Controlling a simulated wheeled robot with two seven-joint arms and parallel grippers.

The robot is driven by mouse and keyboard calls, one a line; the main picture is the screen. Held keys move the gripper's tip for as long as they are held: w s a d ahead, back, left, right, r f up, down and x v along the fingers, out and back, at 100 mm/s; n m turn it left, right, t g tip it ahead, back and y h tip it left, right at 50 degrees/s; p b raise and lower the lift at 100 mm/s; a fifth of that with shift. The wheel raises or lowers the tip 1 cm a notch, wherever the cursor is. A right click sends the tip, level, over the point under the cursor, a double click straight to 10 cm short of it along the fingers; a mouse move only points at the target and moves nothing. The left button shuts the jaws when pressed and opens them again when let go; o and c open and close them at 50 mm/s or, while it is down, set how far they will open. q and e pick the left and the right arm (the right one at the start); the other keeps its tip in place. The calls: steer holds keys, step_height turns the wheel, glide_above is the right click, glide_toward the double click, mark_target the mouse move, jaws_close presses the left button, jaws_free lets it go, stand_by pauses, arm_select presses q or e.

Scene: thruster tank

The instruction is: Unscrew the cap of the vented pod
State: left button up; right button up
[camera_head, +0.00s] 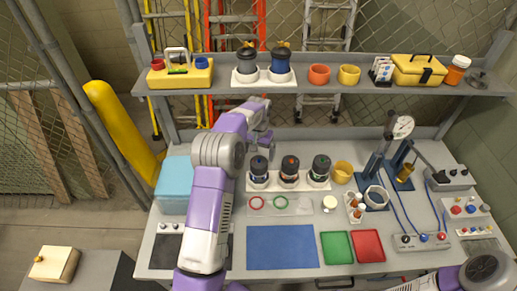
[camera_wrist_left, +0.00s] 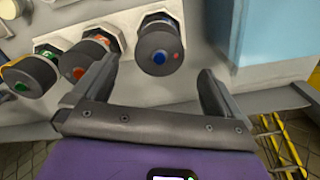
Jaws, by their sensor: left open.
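Three dark-capped pods stand upright in a white rack (camera_head: 273,187) on the bench. Their caps carry a blue dot (camera_head: 258,164), a red-orange dot (camera_head: 290,164) and a green dot (camera_head: 321,164). I cannot tell which pod is vented. My left gripper (camera_head: 262,147) is open just behind and above the blue-dotted pod. In the left wrist view, the blue-dotted cap (camera_wrist_left: 158,50) lies ahead of the gap between the open fingers (camera_wrist_left: 157,80). The orange-dotted cap (camera_wrist_left: 83,62) and green-dotted cap (camera_wrist_left: 30,77) sit to the left. My right gripper is not visible.
A teal box (camera_head: 174,186) stands left of my left arm. A yellow cup (camera_head: 342,172) is right of the rack. Rings, a blue mat (camera_head: 283,247), green (camera_head: 337,248) and red (camera_head: 368,246) trays lie in front. A loaded shelf (camera_head: 330,88) runs behind.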

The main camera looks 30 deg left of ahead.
mark_target(258, 161)
arm_select(q)
steer(key=shift+f+p, duration=0.3)
steer(key=shift+f, duration=3.5)
steer(key=c, duration=0.9)
steer(key=n+b, duration=0.1)
steer(key=n, duration=0.8)
steer(key=shift+r, duration=0.1)
steer(key=shift+r, duration=0.1)
